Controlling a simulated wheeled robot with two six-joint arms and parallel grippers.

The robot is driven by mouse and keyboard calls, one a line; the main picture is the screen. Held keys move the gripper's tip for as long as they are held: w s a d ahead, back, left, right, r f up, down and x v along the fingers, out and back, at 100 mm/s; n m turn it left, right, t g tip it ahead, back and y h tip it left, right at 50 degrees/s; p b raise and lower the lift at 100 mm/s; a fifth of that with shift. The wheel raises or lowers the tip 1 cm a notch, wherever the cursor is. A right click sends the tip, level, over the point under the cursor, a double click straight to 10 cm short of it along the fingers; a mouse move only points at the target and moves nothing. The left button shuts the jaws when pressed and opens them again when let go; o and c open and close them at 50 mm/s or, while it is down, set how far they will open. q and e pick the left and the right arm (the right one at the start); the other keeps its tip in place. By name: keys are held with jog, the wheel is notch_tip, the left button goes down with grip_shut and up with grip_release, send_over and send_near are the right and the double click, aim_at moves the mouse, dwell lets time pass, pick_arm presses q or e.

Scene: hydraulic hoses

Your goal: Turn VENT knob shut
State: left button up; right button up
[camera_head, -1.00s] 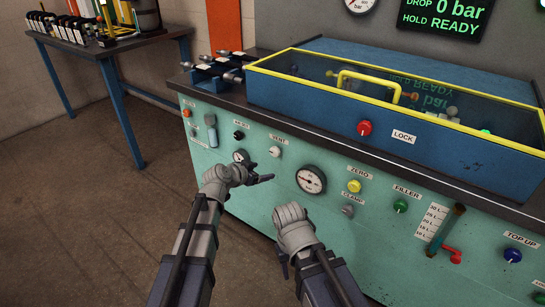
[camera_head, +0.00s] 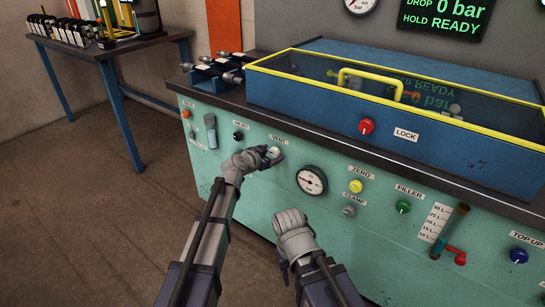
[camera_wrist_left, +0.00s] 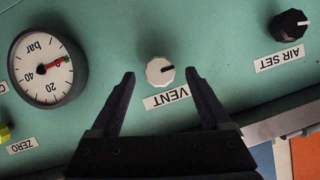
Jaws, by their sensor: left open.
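The white VENT knob (camera_wrist_left: 160,71) sits on the green panel, with a dark mark on its face and the VENT label (camera_wrist_left: 167,98) beside it. In the head view the knob (camera_head: 274,152) is partly covered by my left gripper (camera_head: 275,155). In the left wrist view the left gripper (camera_wrist_left: 160,78) is open, its two dark fingers on either side of the knob, with gaps between fingers and knob. I cannot tell whether the fingertips reach past the knob's face. My right arm is low in front of the panel; its gripper (camera_head: 284,268) points down, and its jaws are not clear.
A pressure gauge (camera_wrist_left: 47,68) is beside the VENT knob, and the black AIR SET knob (camera_wrist_left: 290,24) is on its other side. The yellow ZERO button (camera_head: 356,186) and grey CLAMP knob (camera_head: 349,211) are further right. A yellow-rimmed blue box (camera_head: 400,128) stands on the bench above.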

pick_arm(q)
jog(key=shift+w+d+f, duration=0.25)
jog(key=shift+w, duration=0.25)
grip_shut()
dwell(0.3)
